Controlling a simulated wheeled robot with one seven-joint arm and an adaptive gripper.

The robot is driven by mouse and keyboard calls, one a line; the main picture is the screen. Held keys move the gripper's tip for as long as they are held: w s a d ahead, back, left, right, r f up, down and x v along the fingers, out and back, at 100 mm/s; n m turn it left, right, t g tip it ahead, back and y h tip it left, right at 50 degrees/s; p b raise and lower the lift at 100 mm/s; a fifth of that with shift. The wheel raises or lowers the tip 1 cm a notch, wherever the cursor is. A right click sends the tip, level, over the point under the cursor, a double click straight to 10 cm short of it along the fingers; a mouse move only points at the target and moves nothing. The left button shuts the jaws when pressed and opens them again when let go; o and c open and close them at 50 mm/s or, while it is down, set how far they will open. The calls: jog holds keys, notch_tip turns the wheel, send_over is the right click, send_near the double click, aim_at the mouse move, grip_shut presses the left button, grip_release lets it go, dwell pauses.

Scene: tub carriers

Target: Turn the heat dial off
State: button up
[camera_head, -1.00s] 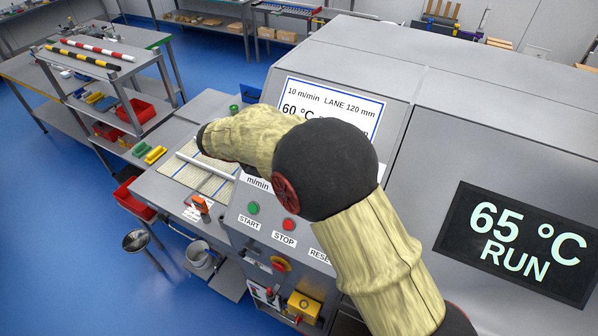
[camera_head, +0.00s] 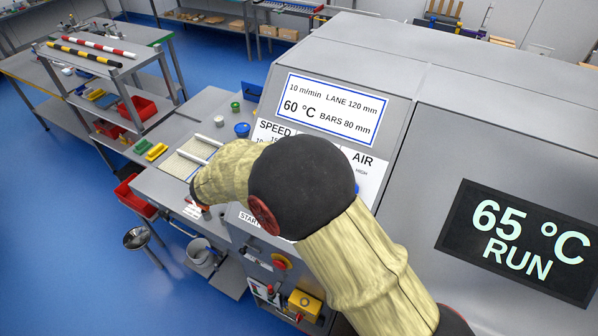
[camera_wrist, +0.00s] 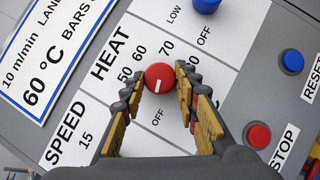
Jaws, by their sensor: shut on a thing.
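The heat dial (camera_wrist: 158,72) is a round red knob on the white HEAT panel in the wrist view. Its white mark lies on its lower side, toward the OFF label (camera_wrist: 158,115); the labels 50, 60 and 70 lie on its other sides. My gripper (camera_wrist: 160,80) has a finger on each side of the dial and is shut on it. In the head view my arm hides the dial and gripper. The large display (camera_head: 520,240) reads 65 °C RUN. The smaller display (camera_head: 329,108) reads 60 °C.
A blue knob (camera_wrist: 206,4) is on the AIR panel beside HEAT. A yellow box (camera_head: 304,306) and red knob (camera_head: 281,262) are lower on the machine front.

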jog(key=shift+n+t, duration=0.3)
jog(key=shift+n, duration=0.2)
jog(key=o, duration=1.2)
jog(key=shift+c, duration=0.2)
jog(key=v, duration=1.2)
jog(key=shift+f, duration=0.15)
jog(key=shift+a, duration=0.1)
